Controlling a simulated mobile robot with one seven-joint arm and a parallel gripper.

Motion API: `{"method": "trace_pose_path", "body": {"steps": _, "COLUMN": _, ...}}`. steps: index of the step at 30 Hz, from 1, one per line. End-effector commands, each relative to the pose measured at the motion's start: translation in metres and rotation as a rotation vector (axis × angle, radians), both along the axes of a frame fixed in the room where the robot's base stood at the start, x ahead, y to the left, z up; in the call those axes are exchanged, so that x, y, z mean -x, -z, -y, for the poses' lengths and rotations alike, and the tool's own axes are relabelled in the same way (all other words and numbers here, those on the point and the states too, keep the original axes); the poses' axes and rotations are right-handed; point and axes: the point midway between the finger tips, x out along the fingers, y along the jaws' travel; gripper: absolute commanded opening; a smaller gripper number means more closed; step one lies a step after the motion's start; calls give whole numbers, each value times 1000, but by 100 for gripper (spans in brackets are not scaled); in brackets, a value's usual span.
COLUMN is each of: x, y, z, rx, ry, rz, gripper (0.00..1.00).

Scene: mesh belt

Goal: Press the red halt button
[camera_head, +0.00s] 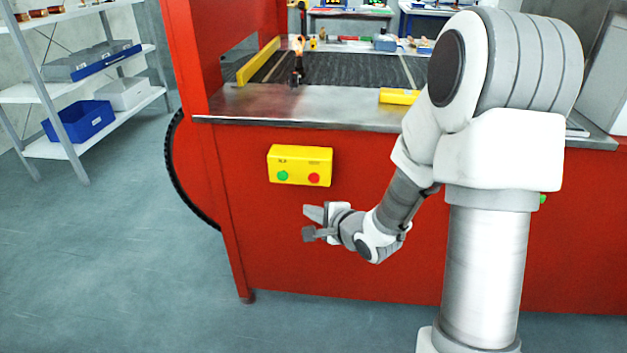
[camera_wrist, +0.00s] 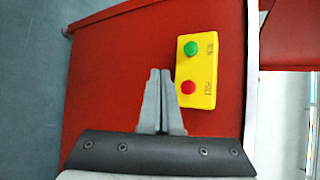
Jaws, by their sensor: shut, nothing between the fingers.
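The red halt button (camera_head: 314,178) is the right one of two round buttons on a yellow box on the red machine front. It also shows in the wrist view (camera_wrist: 188,87), below the green button (camera_wrist: 191,48). The yellow box (camera_head: 300,153) carries small dark lettering that I cannot read in the head view. My gripper (camera_head: 308,224) is below the box in the head view, apart from it. In the wrist view its two fingers (camera_wrist: 160,72) are together and empty, with their tips just left of the red button in the picture.
The machine's metal ledge (camera_head: 290,105) and a yellow block (camera_head: 398,96) on it lie above the box. A dark belt (camera_head: 345,70) is behind. Shelves with a blue bin (camera_head: 80,122) stand at left. The floor at left is clear.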

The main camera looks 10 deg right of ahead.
Motion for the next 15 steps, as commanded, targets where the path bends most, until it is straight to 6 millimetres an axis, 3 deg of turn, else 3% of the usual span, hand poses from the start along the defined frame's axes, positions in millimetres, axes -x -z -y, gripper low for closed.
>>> {"method": "trace_pose_path", "body": {"steps": 5, "x": -11, "y": 0, "z": 3, "rx": 1, "ry": 0, "rz": 0, "gripper": 0}}
{"method": "trace_pose_path", "body": {"steps": 15, "x": -56, "y": 0, "z": 18, "rx": 3, "ry": 0, "rz": 1, "gripper": 0}}
